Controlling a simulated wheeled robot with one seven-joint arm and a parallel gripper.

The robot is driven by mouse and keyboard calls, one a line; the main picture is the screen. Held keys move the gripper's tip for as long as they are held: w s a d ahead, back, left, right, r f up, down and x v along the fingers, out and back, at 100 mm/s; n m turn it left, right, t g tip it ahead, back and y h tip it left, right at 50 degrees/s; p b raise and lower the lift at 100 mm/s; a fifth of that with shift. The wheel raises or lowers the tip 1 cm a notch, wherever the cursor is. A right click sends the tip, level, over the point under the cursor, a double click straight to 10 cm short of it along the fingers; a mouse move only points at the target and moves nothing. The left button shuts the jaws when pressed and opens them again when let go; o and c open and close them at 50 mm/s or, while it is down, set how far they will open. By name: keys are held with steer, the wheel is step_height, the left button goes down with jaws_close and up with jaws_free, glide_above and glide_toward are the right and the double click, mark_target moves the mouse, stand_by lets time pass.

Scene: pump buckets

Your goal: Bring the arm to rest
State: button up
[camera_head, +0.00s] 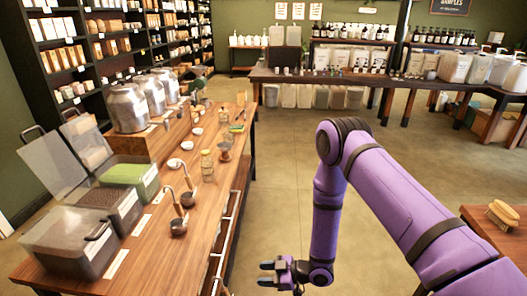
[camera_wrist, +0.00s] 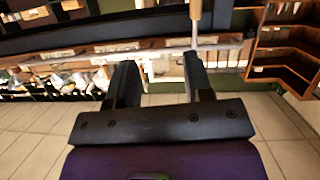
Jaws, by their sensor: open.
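My purple arm reaches forward and bends down at the elbow in the head view. My gripper (camera_head: 268,273) hangs low beside the right side of the long wooden table (camera_head: 215,188), over the floor. In the wrist view my gripper (camera_wrist: 160,80) shows two dark fingers spread apart with nothing between them. Shelf edges and tiled floor lie beyond the fingers.
Bins (camera_head: 70,240), metal canisters (camera_head: 127,107), ladles (camera_head: 178,226) and small bowls stand on the long table. A back table (camera_head: 330,78) holds containers. The middle floor (camera_head: 285,150) is clear.

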steer(key=w+d+r+m+t+h, duration=0.1)
steer(key=w+d+r+t+h, duration=0.2)
steer(key=w+r, duration=0.5)
steer(key=w+d+r+m+t+h, duration=0.1)
steer(key=w+d+r+h, duration=0.3)
steer(key=r, duration=0.6)
steer(key=d+r+m+t+h, duration=0.1)
steer(key=d+r+m+h, duration=0.1)
steer(key=d+r, duration=0.6)
steer(key=d+r+m+t+h, duration=0.1)
steer(key=d+r+m+h, duration=0.2)
steer(key=r, duration=0.8)
steer(key=s+d+r+m+h, duration=0.3)
steer(key=s+d+r+m, duration=0.2)
steer(key=s+d+r, duration=0.65)
steer(key=s+r+m+g, duration=0.1)
steer(key=s+r+m, duration=0.1)
steer(key=s, duration=0.9)
steer(key=s+r+m+g, duration=0.1)
steer(key=s+r+m, duration=0.2)
steer(key=s, duration=0.8)
step_height(320, 180, up, 2)
steer(key=shift+s+d+r+g+y, duration=0.2)
steer(key=shift+s+g+y, duration=0.1)
steer(key=shift+g+y, duration=0.1)
